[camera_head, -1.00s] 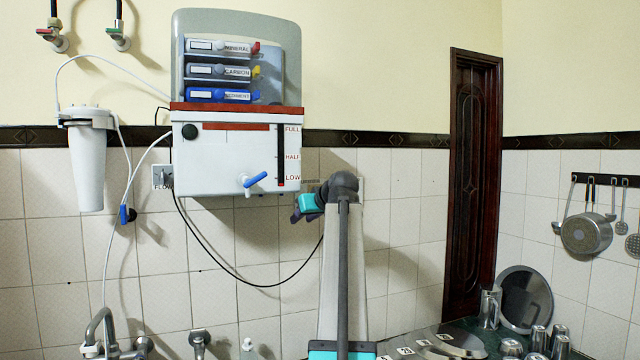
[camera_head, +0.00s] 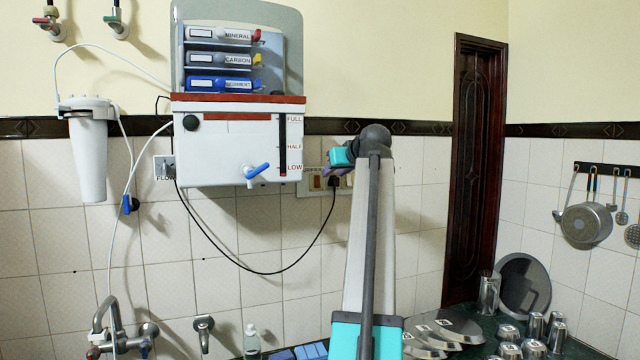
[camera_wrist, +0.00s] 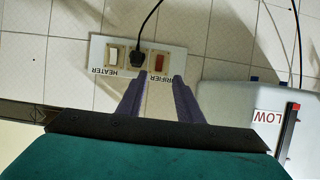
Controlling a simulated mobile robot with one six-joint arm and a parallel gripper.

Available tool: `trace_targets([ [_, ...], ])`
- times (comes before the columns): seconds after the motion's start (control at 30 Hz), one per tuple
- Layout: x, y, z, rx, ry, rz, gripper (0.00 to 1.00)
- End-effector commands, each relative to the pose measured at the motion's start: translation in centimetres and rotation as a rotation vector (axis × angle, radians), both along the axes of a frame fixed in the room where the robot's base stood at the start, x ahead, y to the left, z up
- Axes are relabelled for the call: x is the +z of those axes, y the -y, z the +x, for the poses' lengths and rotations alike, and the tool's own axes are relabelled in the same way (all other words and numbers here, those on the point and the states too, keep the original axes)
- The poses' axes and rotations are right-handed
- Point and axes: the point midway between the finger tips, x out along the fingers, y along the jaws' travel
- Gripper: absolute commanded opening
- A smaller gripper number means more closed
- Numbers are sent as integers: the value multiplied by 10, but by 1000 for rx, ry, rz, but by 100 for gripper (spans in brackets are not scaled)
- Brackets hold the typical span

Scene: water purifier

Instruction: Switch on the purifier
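The purifier (camera_head: 240,150) hangs on the wall, with filter cartridges on top and a blue-handled tap (camera_head: 257,172). The switch panel (camera_head: 303,186) is on the wall just right of the purifier; my arm hides part of it. In the wrist view the panel (camera_wrist: 98,72) appears upside down. It has a brown-red switch (camera_wrist: 160,63) by a partly covered purifier label, a black plug (camera_wrist: 136,57), and a white switch (camera_wrist: 113,57) by the HEATER label. My gripper (camera_wrist: 160,76) is open and empty, its fingertips apart and overlapping the panel's label edge in view. Contact cannot be told.
A black cable (camera_head: 240,264) loops from the purifier to the plug. A white filter canister (camera_head: 91,155) hangs at left, and a faucet (camera_head: 108,318) is below. Steel cups and plates (camera_head: 525,285) stand on the counter at right. The tiled wall below the panel is clear.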

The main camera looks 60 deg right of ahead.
Motion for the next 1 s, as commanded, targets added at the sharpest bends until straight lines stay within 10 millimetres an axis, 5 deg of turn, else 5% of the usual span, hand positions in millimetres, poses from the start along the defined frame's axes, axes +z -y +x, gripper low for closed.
trace_targets([
  [1.0, -47, 69, 95, 2, -1, 0, 33],
])
